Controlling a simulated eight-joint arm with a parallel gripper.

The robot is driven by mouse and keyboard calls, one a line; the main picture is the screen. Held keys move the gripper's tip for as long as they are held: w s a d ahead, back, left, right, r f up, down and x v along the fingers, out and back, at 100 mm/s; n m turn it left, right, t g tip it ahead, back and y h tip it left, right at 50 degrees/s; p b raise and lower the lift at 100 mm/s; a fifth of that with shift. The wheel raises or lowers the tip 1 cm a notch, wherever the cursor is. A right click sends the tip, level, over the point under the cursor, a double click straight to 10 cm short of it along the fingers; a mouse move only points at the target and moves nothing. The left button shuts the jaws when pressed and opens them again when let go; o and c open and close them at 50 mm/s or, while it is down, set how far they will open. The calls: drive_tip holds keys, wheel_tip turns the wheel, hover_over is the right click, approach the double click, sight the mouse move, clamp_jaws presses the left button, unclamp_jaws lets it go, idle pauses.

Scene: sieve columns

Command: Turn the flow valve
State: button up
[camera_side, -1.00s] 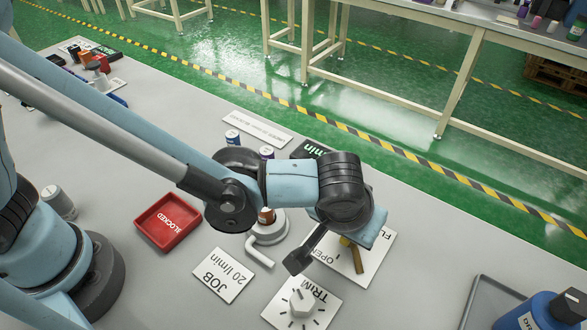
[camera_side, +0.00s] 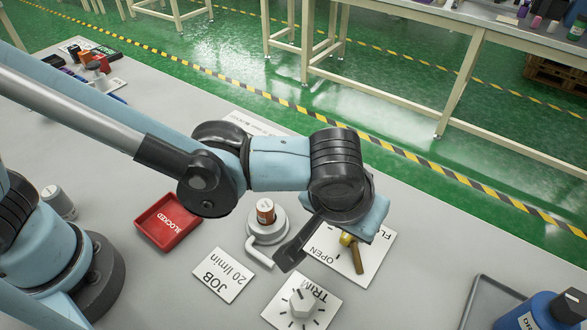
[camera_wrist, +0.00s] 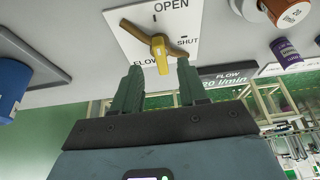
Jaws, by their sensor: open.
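In the wrist view the plate (camera_wrist: 124,40) reads OPEN, SHUT and FLOW. The brown bar (camera_wrist: 136,31) lies slantwise across it, and the yellow piece (camera_wrist: 161,58) points down the picture. My gripper (camera_wrist: 158,67) is open, its two dark green fingers on either side of the yellow piece's lower end. I cannot tell whether they touch it.
A TRIM knob (camera_side: 303,303) on its plate stands nearby. A column stand (camera_side: 268,225) holds an orange-brown sample close to my forearm. A red BLOCKED tray (camera_side: 170,220) and a JOB card (camera_side: 222,276) lie left. A blue bottle (camera_side: 538,318) stands at lower right.

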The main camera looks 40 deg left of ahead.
drive_tip(key=v, duration=0.8)
drive_tip(key=w+a+t, duration=0.1)
drive_tip(key=a+t, duration=0.1)
drive_tip(key=a, duration=2.9)
drive_tip(key=shift+w+a+f+t, duration=0.2)
drive_tip(key=shift+a+f+t, duration=0.1)
drive_tip(key=shift+f+t, duration=0.15)
